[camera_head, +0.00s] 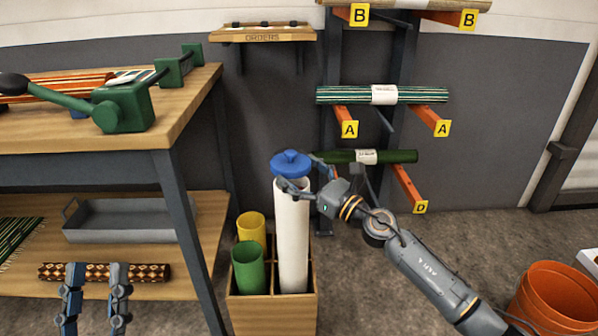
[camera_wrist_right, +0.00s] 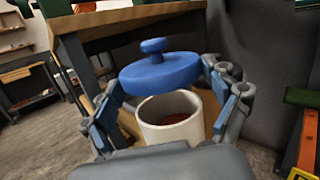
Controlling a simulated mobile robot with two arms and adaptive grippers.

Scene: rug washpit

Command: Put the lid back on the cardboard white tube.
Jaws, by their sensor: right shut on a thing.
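The blue lid (camera_head: 291,164) with a round knob is held by my right gripper (camera_head: 300,173) over the top of the tall white cardboard tube (camera_head: 293,240). In the right wrist view the lid (camera_wrist_right: 160,73) sits between the two fingers (camera_wrist_right: 163,80), slightly tilted. The open mouth of the tube (camera_wrist_right: 168,122) shows below it, with a reddish-brown inside. The lid is above the rim and set toward its far side, leaving the near part of the mouth uncovered. My left gripper (camera_head: 95,285) is open and empty at the lower left, its fingers apart.
The tube stands upright in a wooden divided box (camera_head: 272,312) beside a green tube (camera_head: 248,268) and a yellow tube (camera_head: 251,228). A wooden workbench (camera_head: 150,140) stands left. A wall rack with rolled rugs (camera_head: 425,95) is behind. An orange bucket (camera_head: 552,298) is at right.

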